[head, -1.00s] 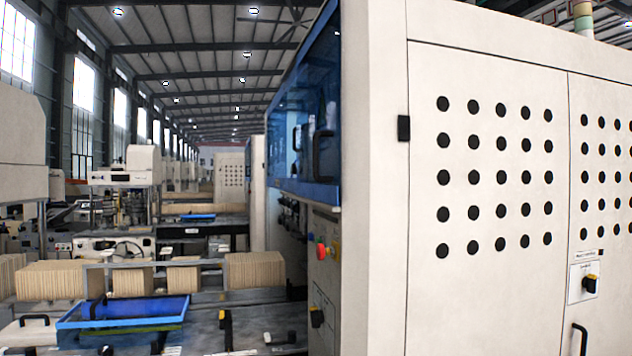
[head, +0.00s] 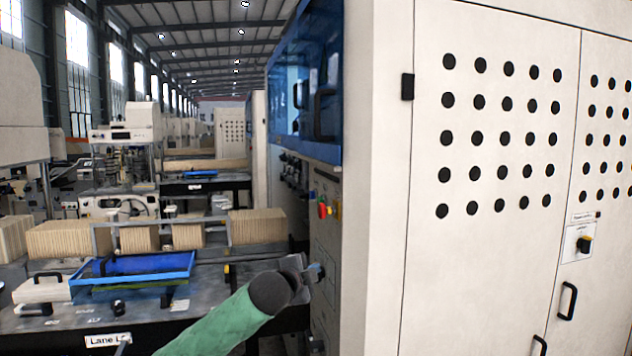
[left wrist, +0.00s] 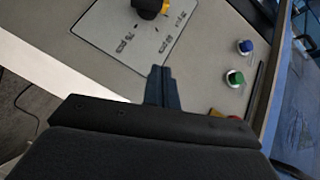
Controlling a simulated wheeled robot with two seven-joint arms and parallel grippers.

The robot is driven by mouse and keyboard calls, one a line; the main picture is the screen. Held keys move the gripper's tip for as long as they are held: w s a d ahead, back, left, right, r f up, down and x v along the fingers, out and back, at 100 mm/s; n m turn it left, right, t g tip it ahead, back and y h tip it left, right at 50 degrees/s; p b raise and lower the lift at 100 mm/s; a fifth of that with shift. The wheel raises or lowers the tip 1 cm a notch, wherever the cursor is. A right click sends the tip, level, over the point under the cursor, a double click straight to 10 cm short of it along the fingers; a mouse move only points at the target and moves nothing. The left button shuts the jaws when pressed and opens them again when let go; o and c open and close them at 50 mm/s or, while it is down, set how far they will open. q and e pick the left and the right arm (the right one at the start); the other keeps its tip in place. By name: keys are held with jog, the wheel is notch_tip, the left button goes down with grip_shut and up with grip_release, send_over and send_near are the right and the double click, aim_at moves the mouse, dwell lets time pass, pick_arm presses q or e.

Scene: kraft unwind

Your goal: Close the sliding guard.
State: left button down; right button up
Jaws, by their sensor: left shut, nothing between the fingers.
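The sliding guard, a blue-framed tinted panel (head: 318,70), is on the machine's side face at upper centre in the head view, seen at a steep angle. Two black handles (head: 323,114) show on it. From this angle I cannot tell how far open it is. My left gripper (head: 318,272) is below the guard, in front of the machine's lower side panel. It also shows in the left wrist view (left wrist: 163,76), shut and empty, with its fingers over the panel just below a rotary knob. My right gripper is out of view.
The panel carries a yellow-black rotary knob (left wrist: 150,8), a blue button (left wrist: 245,46), a green button (left wrist: 235,77) and a red stop button (head: 323,209). A white cabinet (head: 385,180) fills the right. A workbench with a blue tray (head: 85,286) stands at left.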

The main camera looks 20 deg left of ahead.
pick_arm(q)
jog(key=s+d+r+m+t+h, duration=0.15)
jog(key=s+r, duration=0.35)
jog(key=r, duration=0.5)
jog(key=s+a+r+m+t+p, duration=0.1)
jog(key=s+r+m, duration=0.2)
jog(key=s+r, duration=0.45)
jog(key=s+d+r+m+t+h, duration=0.1)
jog(key=s+r+m, duration=0.2)
jog(key=r, duration=0.9)
jog(key=p, duration=0.5)
send_near(326, 139)
jog(key=d, duration=0.3)
jog(key=w+p, duration=0.1)
jog(key=w+a+r+p, duration=0.1)
jog(key=w, duration=0.1)
jog(key=w+p, duration=0.2)
jog(key=shift+a+r, duration=0.15)
jog(key=shift+a, duration=0.1)
jog(key=shift+w, duration=0.25)
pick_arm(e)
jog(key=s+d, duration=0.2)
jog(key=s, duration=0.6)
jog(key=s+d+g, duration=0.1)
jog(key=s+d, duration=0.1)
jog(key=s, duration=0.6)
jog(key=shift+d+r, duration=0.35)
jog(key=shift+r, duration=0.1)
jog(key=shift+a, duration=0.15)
